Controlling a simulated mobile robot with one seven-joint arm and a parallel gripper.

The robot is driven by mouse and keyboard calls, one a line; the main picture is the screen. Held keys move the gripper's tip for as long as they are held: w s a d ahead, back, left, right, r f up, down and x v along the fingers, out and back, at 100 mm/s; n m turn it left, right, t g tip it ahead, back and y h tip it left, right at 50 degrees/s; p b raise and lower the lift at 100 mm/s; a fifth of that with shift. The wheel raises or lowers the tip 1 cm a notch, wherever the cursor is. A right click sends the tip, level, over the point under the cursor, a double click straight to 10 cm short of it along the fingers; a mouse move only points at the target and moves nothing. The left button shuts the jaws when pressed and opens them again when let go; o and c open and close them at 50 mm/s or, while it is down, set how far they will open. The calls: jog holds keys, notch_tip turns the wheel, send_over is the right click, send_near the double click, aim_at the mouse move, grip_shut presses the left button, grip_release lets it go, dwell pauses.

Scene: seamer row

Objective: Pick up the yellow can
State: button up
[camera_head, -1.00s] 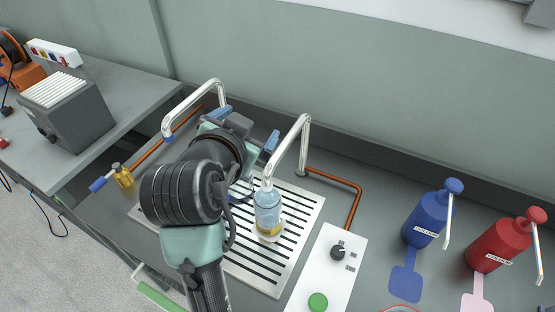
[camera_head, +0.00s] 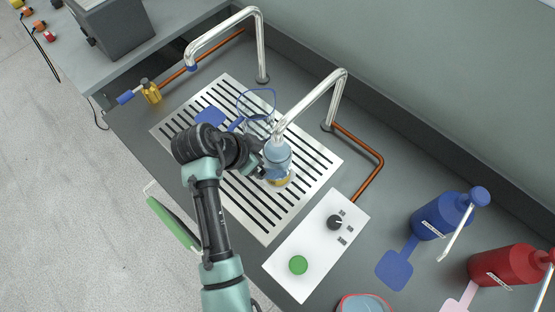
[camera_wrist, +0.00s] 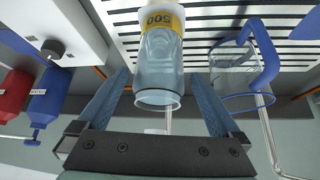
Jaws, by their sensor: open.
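The yellow can appears to be a clear, bluish vessel (camera_head: 278,157) with a yellow band around its lower part. It stands upright on the slatted drain tray (camera_head: 262,228) below the right metal spout. In the wrist view the can (camera_wrist: 159,62) appears upside down, its band marked "500". My gripper (camera_wrist: 160,76) is open, with one blue finger on each side of the can in that view. I cannot tell whether either finger touches it. In the head view my gripper (camera_head: 258,152) is low at the can's left side and partly hidden by my wrist.
A clear vessel with blue rim and handle (camera_head: 272,92) stands just behind the can, close to my gripper. Two metal spouts (camera_head: 342,88) arch over the tray. A white panel (camera_head: 318,244) with knob and green button lies in front. Blue (camera_head: 440,216) and red (camera_head: 505,266) pump bottles stand right.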

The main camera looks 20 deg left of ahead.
jog(key=shift+p+x, duration=0.45)
jog(key=shift+x, duration=2.35)
grip_shut()
jog(key=shift+w+r, duration=0.1)
jog(key=shift+r, duration=0.05)
